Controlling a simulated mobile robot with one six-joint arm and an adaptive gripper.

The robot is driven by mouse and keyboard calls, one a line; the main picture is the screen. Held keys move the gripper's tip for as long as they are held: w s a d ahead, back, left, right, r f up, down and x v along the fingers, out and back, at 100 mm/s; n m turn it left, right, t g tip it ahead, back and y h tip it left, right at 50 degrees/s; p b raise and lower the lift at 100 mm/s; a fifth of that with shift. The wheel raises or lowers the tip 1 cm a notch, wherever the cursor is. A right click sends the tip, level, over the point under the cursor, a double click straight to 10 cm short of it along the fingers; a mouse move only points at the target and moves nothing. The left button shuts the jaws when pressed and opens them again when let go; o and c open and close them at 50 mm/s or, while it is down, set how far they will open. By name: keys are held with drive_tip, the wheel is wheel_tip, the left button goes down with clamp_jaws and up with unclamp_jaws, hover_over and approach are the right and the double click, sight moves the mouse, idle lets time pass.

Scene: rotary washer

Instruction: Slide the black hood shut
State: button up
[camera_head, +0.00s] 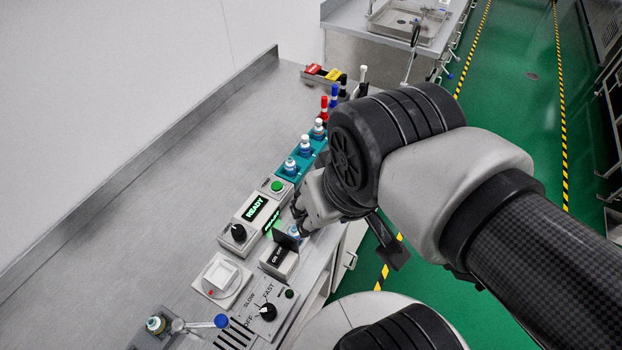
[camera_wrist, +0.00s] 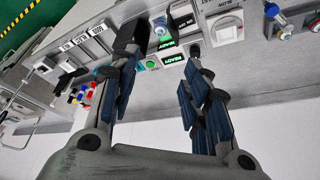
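A dark flat piece (camera_head: 286,240), which looks like the black hood, stands tilted beside the ON/OFF box at the bench's front edge. A blue-capped vial (camera_head: 294,231) sits right next to it. My gripper (camera_head: 301,214) is low over this spot, just beyond the vial. In the wrist view my gripper (camera_wrist: 163,64) has its fingers spread, with nothing held between them. A dark block (camera_wrist: 132,37) is at the left fingertip; I cannot tell whether it is part of the hood or touching. My wrist hides part of the hood area in the head view.
The READY display unit (camera_head: 254,209) with a black knob stands behind the hood. A teal rack (camera_head: 306,160) of vials lies farther along. A white switch (camera_head: 221,279) and the speed panel (camera_head: 266,308) are nearer. The bench's back half is clear.

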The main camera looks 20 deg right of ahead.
drive_tip(key=w+d+r+m+g+p, duration=0.1)
drive_tip(key=w+d+m, duration=0.1)
drive_tip(key=w, duration=0.3)
drive_tip(key=w+d+r+m+g+p, duration=0.1)
drive_tip(key=w+r+m+p, duration=0.1)
drive_tip(key=w, duration=0.4)
drive_tip(key=w+d+f+m+g+p, duration=0.25)
drive_tip(key=w+d+f, duration=0.35)
drive_tip(key=w, duration=0.4)
drive_tip(key=shift+m, duration=0.45)
drive_tip(key=f+b, duration=0.1)
drive_tip(key=f, duration=0.4)
drive_tip(key=f+b, duration=0.2)
drive_tip(key=f, duration=0.4)
drive_tip(key=f+b, duration=0.1)
drive_tip(key=f, duration=0.5)
drive_tip(key=shift+s+a, duration=0.15)
drive_tip(key=shift+a, duration=0.1)
clamp_jaws()
